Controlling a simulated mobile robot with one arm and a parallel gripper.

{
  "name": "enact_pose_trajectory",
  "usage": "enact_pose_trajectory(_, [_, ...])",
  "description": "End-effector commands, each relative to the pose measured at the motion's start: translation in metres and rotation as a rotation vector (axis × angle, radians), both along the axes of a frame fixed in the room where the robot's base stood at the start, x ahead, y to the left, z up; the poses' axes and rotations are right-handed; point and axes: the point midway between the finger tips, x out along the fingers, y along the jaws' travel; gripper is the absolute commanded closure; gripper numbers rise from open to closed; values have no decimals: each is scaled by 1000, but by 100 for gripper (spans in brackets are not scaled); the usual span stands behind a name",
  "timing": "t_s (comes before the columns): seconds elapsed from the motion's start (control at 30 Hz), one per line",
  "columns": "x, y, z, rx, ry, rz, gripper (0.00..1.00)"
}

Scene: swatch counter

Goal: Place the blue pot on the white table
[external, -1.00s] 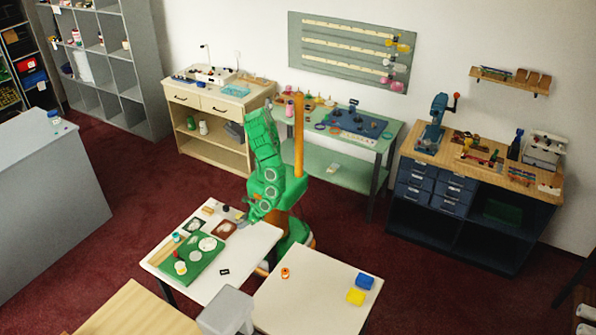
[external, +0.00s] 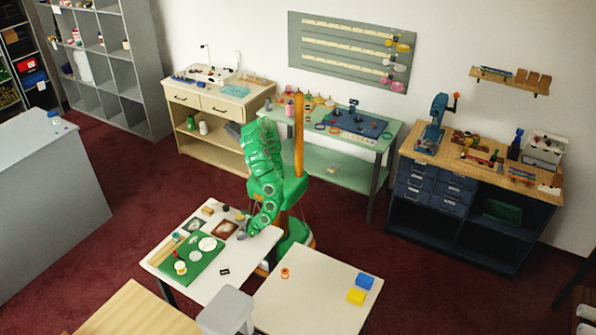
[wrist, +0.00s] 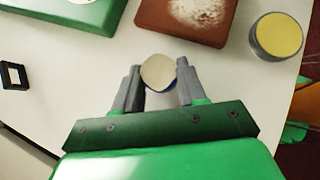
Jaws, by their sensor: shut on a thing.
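The blue pot (wrist: 174,84) is between the fingers of my gripper (wrist: 157,84) in the wrist view. Its pale round top faces the camera and only a sliver of its blue side shows. My gripper is shut on it, one finger on each side. In the external view my gripper (external: 242,234) is over the right part of the left white table (external: 205,288), where the pot is too small to make out clearly. The white table top also shows in the wrist view (wrist: 60,88). I cannot tell whether the pot touches it.
A grey pot with a yellow top (wrist: 278,36) stands right of my gripper. A brown tile with white powder (wrist: 186,14) lies just beyond the held pot. A green mat (external: 203,263) with round pieces covers the table's middle. A second pale table (external: 310,300) holds blue and yellow blocks.

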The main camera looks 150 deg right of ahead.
Motion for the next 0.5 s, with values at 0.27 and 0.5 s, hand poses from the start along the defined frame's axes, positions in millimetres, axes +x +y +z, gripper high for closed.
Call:
enact_pose_trajectory(0.27, [0,0,-3,0,0,1,94])
enact_pose_trajectory(0.5, [0,0,-3,1,0,1,34])
